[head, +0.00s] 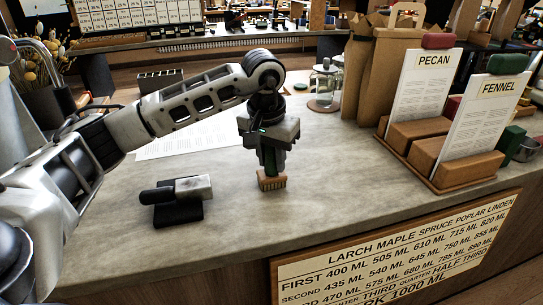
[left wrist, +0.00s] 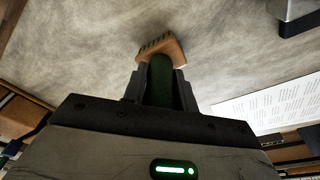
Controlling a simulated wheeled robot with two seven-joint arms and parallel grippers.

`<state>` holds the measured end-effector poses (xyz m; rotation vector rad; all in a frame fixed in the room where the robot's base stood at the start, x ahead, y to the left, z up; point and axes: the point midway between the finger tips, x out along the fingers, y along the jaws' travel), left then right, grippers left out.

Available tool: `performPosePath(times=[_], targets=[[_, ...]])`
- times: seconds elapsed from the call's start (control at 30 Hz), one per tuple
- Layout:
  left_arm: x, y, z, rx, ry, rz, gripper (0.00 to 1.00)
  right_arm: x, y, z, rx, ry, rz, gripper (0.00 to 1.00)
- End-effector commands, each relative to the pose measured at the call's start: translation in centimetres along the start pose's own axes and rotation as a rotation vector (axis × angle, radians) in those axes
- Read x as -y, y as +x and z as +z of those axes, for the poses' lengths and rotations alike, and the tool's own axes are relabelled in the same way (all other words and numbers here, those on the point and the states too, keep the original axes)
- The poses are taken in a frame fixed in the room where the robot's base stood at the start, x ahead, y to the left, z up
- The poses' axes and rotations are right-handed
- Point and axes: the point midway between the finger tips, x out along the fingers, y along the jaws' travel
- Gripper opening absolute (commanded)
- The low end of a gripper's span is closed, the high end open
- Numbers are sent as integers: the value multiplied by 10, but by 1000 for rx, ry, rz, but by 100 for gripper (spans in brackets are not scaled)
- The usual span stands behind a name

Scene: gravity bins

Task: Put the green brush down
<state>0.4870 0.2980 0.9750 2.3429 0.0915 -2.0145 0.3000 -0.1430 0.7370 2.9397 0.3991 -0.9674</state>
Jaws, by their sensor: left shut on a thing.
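The green brush (head: 269,160) has a green handle and a wooden head with bristles, which points down. My left gripper (head: 270,150) is shut on its handle and holds it upright over the grey counter (head: 318,195). The bristles are at or just above the counter surface; I cannot tell whether they touch. In the left wrist view the wooden head (left wrist: 162,48) and part of the green handle (left wrist: 160,80) show between the fingers (left wrist: 160,88). My right gripper is not in view.
A black block-like tool with a grey end (head: 180,198) lies left of the brush. Paper sheets (head: 190,138) lie behind. A glass jar (head: 325,85), brown bags (head: 385,75) and a wooden card holder (head: 425,150) stand right. Bare counter surrounds the brush.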

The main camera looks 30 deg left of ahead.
Motion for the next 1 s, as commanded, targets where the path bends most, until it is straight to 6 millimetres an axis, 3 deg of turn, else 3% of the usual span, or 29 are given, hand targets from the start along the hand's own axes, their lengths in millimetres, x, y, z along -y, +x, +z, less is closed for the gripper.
performPosePath(times=[0.1,0.13,0.2,0.6,1.0], targets=[[0,4,0,-1,0,0,0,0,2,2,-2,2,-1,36],[0,4,1,0,0,0,31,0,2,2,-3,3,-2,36],[0,3,0,0,0,0,50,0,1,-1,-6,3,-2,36],[0,-5,0,-2,0,1,50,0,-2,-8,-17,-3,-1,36],[-1,-86,-1,-6,0,2,50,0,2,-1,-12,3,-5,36]])
